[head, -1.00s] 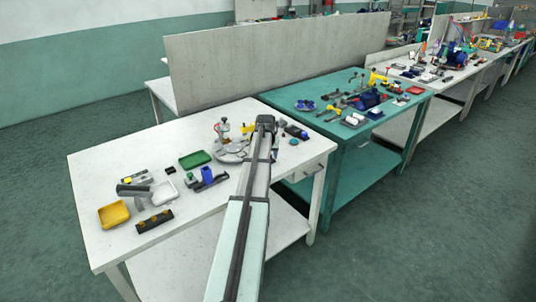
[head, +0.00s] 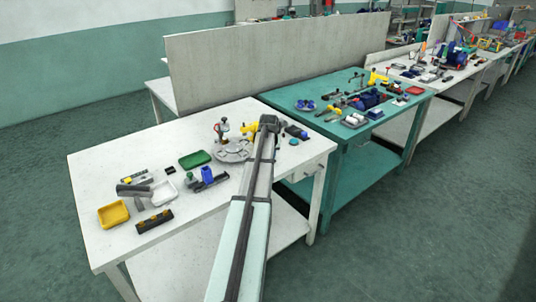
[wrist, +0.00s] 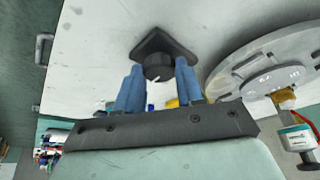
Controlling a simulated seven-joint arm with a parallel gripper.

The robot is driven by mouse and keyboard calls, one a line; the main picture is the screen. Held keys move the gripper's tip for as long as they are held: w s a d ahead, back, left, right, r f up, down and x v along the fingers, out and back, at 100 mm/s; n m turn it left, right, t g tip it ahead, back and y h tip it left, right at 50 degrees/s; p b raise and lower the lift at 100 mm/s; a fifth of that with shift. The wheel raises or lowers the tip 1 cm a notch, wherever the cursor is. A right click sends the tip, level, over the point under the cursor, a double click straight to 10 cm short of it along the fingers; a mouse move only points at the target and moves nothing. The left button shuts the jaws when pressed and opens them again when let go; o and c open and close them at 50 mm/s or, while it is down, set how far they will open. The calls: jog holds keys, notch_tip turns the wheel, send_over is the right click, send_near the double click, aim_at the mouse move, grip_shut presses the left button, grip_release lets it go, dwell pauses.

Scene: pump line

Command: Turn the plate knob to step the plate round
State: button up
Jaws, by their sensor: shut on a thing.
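The plate knob (wrist: 153,72) is a black round knob with a white mark, on a dark angular base fixed to the white table. It shows in the wrist view between the blue fingers of my gripper (wrist: 158,76), which is shut on it. The round grey plate (wrist: 250,62) lies to the right of the knob in the wrist view, apart from the gripper. In the head view the plate (head: 232,156) is left of my gripper (head: 269,121), whose fingers and the knob are hidden there by my arm.
A red-topped fitting (head: 221,128) stands by the plate, and a yellow part (head: 249,128) is close to my gripper. A green tray (head: 195,159) and blue-grey fixture (head: 207,177) are left of my arm.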

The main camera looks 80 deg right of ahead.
jog(key=n+t, duration=0.1)
jog(key=n, duration=0.3)
jog(key=shift+s+d+t, duration=0.1)
jog(key=shift+s+t, duration=0.05)
jog(key=shift+t, duration=0.25)
jog(key=n, duration=0.2)
jog(key=n+t+y, duration=0.1)
jog(key=n, duration=0.1)
jog(key=shift+d+y, duration=0.1)
jog(key=shift+y, duration=0.2)
jog(key=n, duration=0.2)
jog(key=n+y, duration=0.1)
jog(key=n, duration=0.1)
jog(key=shift+s+d+n+t, duration=0.15)
jog(key=shift+n+t, duration=0.15)
jog(key=shift+t, duration=0.1)
jog(key=shift+n+y, duration=0.9)
jog(key=shift+n, duration=0.9)
jog(key=o, duration=1)
jog(key=v, duration=1.3)
jog(key=shift+s+r, duration=0.25)
jog(key=shift+r, duration=0.1)
